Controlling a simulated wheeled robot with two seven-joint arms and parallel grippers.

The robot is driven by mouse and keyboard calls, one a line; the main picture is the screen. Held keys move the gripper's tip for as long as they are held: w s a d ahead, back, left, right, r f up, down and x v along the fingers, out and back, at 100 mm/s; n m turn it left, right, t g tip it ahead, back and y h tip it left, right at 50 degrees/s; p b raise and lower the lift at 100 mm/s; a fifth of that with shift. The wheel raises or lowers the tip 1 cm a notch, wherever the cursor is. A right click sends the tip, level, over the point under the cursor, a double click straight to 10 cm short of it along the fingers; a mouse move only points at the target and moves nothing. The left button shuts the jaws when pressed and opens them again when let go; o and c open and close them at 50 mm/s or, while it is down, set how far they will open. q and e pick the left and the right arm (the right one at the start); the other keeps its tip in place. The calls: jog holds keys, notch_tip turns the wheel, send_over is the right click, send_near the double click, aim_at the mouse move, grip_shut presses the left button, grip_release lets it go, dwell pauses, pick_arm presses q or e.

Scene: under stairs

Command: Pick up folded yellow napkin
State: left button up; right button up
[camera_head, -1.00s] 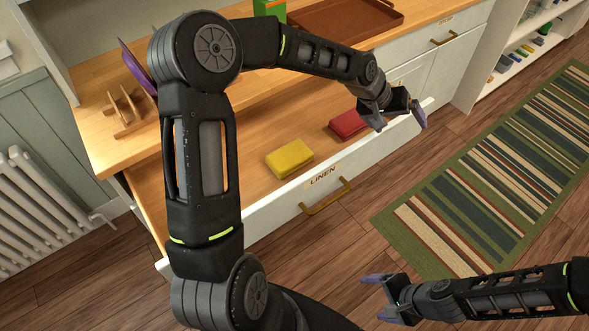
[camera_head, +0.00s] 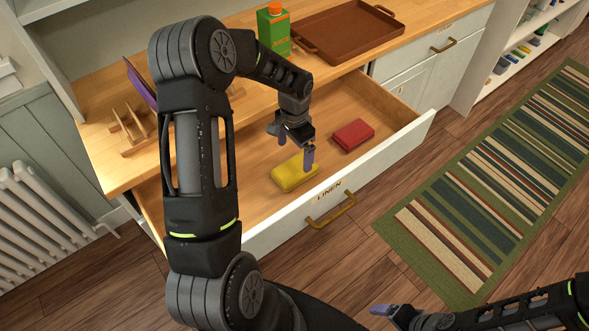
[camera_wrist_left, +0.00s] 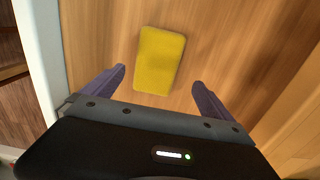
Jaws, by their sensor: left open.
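The folded yellow napkin (camera_head: 294,174) lies flat in the open wooden drawer, near its front wall, behind the LINEN label. In the left wrist view the napkin (camera_wrist_left: 160,60) is beyond and between my fingertips, with bare drawer floor on both sides. My left gripper (camera_head: 293,146) is open and empty, over the drawer by the napkin's far side; one finger overlaps the napkin's right end in the head view. My right gripper (camera_head: 384,312) is low at the bottom right, partly cut off, with one purple finger showing.
A folded red napkin (camera_head: 353,134) lies to the right in the same drawer (camera_head: 240,170). On the counter are a brown tray (camera_head: 345,30), a green-orange carton (camera_head: 273,30) and a wooden rack (camera_head: 130,130). A striped rug (camera_head: 500,180) covers the floor at right.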

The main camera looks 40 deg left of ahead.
aim_at(295, 167)
pick_arm(q)
jog(key=shift+f, duration=1.3)
jog(key=shift+s+d+f+p, duration=0.1)
jog(key=shift+f+p, duration=0.2)
jog(key=shift+p, duration=0.15)
notch_tip(295, 167, down, 4)
jog(key=shift+s+d+r+p, duration=0.15)
jog(key=shift+r+p, duration=0.1)
jog(key=shift+p, duration=0.35)
jog(key=shift+f, duration=0.55)
jog(key=shift+c, duration=0.4)
jog(key=c, duration=1.4)
